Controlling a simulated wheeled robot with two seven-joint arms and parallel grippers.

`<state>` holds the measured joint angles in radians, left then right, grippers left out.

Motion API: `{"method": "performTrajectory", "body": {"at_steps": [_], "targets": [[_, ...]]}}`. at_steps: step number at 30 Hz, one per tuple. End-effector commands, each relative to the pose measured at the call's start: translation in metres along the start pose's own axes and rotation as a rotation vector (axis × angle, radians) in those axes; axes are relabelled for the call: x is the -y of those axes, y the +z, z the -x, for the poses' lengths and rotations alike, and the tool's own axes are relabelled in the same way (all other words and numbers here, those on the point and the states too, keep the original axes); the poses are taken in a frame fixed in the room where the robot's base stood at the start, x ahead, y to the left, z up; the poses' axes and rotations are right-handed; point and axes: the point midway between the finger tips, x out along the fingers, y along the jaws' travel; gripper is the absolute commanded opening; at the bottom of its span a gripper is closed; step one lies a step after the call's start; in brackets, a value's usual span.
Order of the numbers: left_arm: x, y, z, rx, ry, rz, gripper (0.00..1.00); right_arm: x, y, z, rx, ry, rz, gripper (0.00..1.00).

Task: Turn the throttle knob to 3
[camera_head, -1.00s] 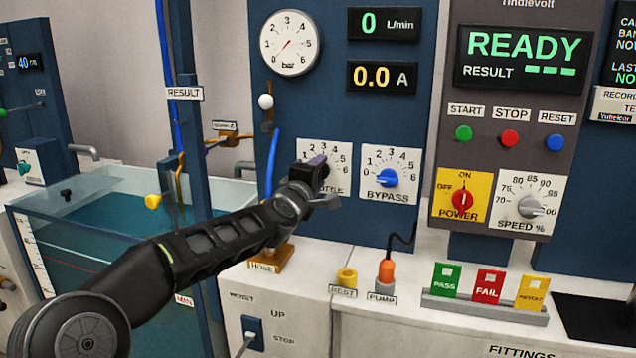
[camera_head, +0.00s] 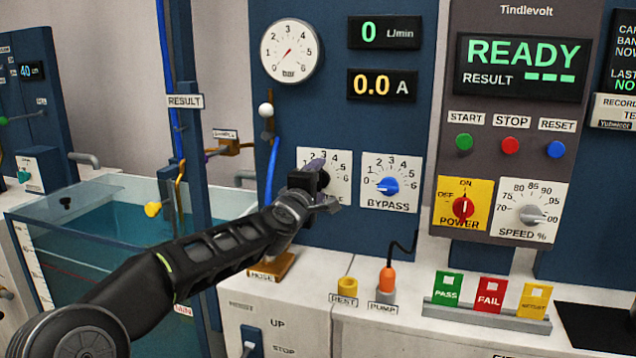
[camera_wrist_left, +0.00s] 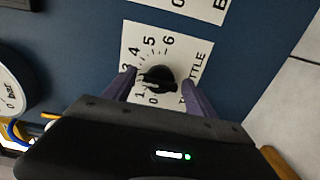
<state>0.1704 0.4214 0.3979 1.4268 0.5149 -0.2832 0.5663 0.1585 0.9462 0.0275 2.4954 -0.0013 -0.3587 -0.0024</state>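The throttle knob (camera_wrist_left: 158,78) is a black knob on a white dial plate (camera_wrist_left: 199,57) marked 0 to 6, with its label partly covered. I cannot clearly read which number its pointer faces. My left gripper (camera_wrist_left: 158,77) is open, its two fingers on either side of the knob with a visible gap on each side. In the head view my left gripper (camera_head: 314,178) is in front of the throttle plate (camera_head: 343,160) and covers most of its left and lower part. My right gripper is not in view.
The blue bypass knob (camera_head: 387,186) is close on the right of the throttle plate. The red power knob (camera_head: 463,208) and speed knob (camera_head: 531,215) are further right. A blue hose (camera_head: 272,165) hangs just left, and a water tank (camera_head: 110,225) stands at lower left.

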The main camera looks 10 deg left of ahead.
Motion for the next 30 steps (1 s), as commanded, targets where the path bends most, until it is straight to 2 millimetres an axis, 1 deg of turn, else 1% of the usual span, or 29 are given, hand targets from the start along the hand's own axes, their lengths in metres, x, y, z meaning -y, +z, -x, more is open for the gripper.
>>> {"method": "performTrajectory", "body": {"at_steps": [7, 11, 14, 21, 24, 27, 30], "targets": [[0.000, 0.000, 0.001, 0.001, 0.000, 0.000, 0.65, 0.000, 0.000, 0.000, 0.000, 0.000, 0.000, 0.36], [0.000, 0.000, 0.007, 0.001, 0.001, 0.000, 0.65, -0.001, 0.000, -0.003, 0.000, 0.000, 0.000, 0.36], [0.001, 0.000, 0.019, 0.000, 0.002, -0.002, 0.65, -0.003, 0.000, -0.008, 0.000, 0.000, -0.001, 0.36], [0.002, -0.001, 0.058, -0.001, 0.001, -0.003, 0.65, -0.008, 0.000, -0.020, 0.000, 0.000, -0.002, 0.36], [0.001, -0.001, 0.070, -0.001, 0.001, -0.001, 0.65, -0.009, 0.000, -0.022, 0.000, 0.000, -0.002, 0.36], [0.001, 0.000, 0.076, 0.000, 0.000, -0.001, 0.65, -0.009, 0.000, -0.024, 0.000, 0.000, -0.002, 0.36], [0.000, 0.000, 0.079, 0.000, 0.000, 0.000, 0.65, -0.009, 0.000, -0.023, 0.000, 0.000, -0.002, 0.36]]}}
